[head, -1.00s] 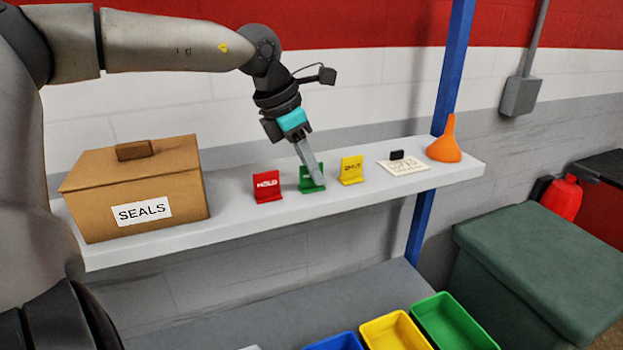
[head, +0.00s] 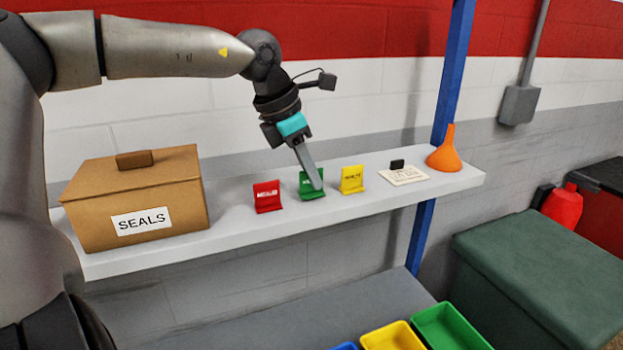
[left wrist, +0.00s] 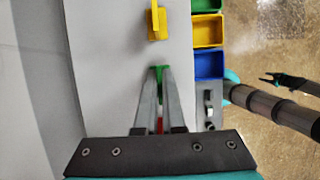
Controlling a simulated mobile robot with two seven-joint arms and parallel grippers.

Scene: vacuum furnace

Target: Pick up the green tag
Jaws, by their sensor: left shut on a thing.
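The green tag (head: 306,182) stands on the white shelf (head: 235,225), between a red tag (head: 267,197) and a yellow tag (head: 352,180). My left gripper (head: 317,184) comes down from above and is shut on the green tag. Its finger hides part of the tag's face. In the left wrist view the green tag (left wrist: 160,70) shows between the fingertips (left wrist: 160,80), and no gap from the shelf is clear. The yellow tag (left wrist: 157,22) is ahead of them. A bit of red shows between the fingers.
A cardboard SEALS box (head: 138,195) stands at the shelf's left. A paper card (head: 404,176) with a small black block and an orange funnel (head: 445,150) are at the right, near a blue post (head: 452,70). Coloured bins (head: 450,328) are below.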

